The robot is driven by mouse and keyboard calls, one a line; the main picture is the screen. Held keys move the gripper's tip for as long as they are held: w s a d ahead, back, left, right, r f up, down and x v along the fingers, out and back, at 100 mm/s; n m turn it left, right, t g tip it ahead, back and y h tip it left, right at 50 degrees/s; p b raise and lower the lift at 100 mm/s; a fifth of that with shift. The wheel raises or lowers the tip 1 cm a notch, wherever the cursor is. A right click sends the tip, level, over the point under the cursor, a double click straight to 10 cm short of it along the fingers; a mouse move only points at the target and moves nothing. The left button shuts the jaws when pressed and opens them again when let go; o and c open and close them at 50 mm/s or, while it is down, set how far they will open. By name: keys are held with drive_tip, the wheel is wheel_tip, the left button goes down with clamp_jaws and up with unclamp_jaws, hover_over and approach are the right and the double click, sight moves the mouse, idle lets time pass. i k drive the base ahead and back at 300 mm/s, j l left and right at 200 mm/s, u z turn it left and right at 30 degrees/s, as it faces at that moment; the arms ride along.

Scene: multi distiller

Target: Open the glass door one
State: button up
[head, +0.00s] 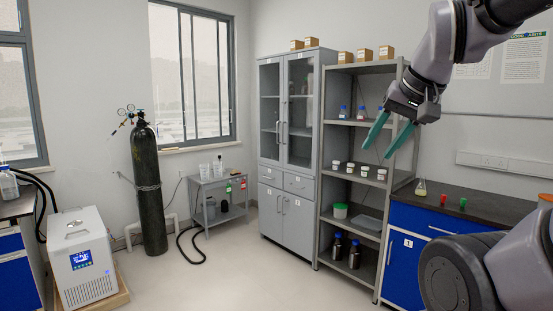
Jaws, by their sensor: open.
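A grey cabinet (259,170) stands against the back wall with two tall glass doors in its upper half. The left glass door (269,98) and the right glass door (303,110) both look shut. Their upright handles (281,133) sit side by side at the middle seam. I cannot tell from any readable label which door is number one. My gripper (378,152) has two teal fingers, spread apart and empty, pointing down and left. It appears in front of the open shelf rack, to the right of the glass doors and apart from them.
An open shelf rack (350,124) with bottles and jars stands right of the cabinet. A blue bench (428,228) is at the right. A gas cylinder (148,190), a small trolley (215,183) and a white chiller (82,262) stand left. Floor (215,275) before the cabinet is clear.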

sight(270, 71)
drive_tip(key=i, duration=1.5)
drive_tip(key=i+l, duration=0.1)
drive_tip(key=i, duration=1.4)
drive_tip(key=i+u, duration=0.1)
drive_tip(key=i, duration=1.4)
